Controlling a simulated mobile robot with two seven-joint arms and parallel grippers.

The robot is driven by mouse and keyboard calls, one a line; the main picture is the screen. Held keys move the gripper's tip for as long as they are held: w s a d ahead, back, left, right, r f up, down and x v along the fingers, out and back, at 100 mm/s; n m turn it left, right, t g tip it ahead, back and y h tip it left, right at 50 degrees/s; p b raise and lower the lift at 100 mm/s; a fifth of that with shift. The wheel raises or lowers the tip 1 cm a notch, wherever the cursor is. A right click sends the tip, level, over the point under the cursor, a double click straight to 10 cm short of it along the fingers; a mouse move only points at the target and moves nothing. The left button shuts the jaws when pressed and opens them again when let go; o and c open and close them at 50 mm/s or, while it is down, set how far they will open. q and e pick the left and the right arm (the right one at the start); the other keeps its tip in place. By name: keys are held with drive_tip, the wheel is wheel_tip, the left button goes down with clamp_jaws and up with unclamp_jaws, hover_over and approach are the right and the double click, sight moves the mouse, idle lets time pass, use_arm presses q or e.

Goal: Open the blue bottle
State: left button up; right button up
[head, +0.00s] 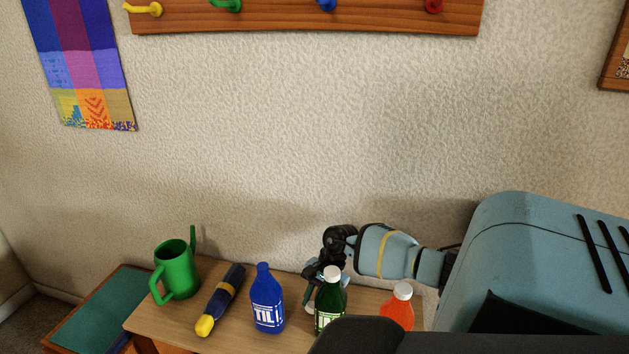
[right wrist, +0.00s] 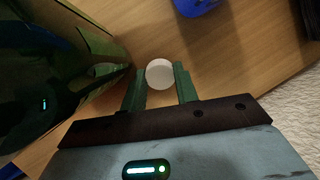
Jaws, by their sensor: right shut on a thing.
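The blue bottle (head: 267,312) stands upright on the wooden table, with white lettering on its front. Its neck top is blue, and no white cap shows on it. Part of a blue thing, likely this bottle, shows at the top of the right wrist view (right wrist: 197,6). My right gripper (head: 312,300) is behind and left of the green bottle, right of the blue bottle and apart from it. In the right wrist view its fingers are shut on a small round white cap (right wrist: 160,74). My left gripper is not in view.
The green bottle (head: 328,304) with a white cap stands close to my right gripper, and its dark side (right wrist: 60,60) fills the wrist view's left. An orange bottle (head: 397,311) stands further right. The wall is behind.

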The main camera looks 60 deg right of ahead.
drive_tip(key=shift+f, duration=0.2)
drive_tip(key=o, duration=0.8)
drive_tip(key=shift+r, duration=0.4)
drive_tip(key=v, duration=0.6)
drive_tip(key=shift+d+r, duration=0.1)
drive_tip(key=shift+s+d+r, duration=0.1)
drive_tip(key=shift+d+r, duration=0.05)
drive_tip(key=shift+r, duration=0.3)
